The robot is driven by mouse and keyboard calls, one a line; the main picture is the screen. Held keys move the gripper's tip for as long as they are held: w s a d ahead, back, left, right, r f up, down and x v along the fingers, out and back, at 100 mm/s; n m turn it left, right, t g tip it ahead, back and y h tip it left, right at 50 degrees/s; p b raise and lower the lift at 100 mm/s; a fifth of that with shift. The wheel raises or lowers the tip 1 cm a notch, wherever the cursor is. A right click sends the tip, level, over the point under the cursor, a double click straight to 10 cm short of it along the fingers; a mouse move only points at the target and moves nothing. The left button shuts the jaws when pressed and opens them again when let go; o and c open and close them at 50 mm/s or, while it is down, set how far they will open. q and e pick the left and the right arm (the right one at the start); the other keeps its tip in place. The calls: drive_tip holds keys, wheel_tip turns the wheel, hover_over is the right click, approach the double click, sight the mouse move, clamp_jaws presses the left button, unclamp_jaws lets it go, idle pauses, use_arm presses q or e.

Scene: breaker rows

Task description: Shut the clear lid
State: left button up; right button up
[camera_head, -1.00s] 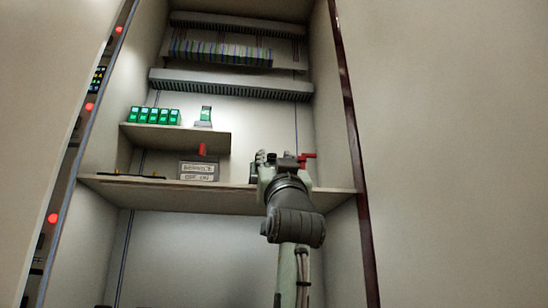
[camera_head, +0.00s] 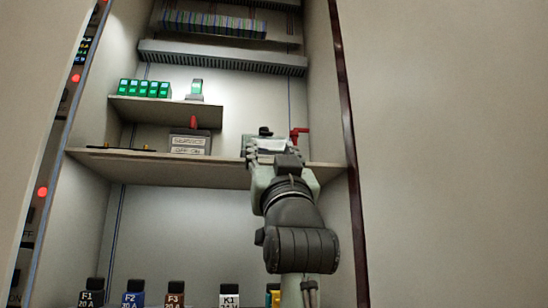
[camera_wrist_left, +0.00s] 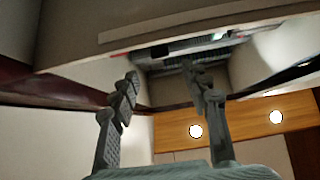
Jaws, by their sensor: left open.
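My left gripper (camera_head: 268,142) is at the front edge of the middle shelf, towards its right end. In the left wrist view its two fingers (camera_wrist_left: 160,76) stand apart with nothing between the tips. A pale, shiny flat piece (camera_head: 270,146) shows at the fingers in the head view; it may be the clear lid, but I cannot tell, nor whether I touch it. A red handle (camera_head: 299,134) stands just right of and behind the gripper. The gripper hides much of what is behind it. My right gripper is not in view.
A labelled box (camera_head: 190,144) with a red lever stands left of the gripper on the middle shelf (camera_head: 150,166). Green lit switches (camera_head: 145,89) sit on the small upper shelf. Several breakers (camera_head: 133,295) line the bottom. The cabinet's right edge (camera_head: 345,110) is close to my arm.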

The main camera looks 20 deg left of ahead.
use_arm(q)
drive_tip(key=shift+v, duration=1.55)
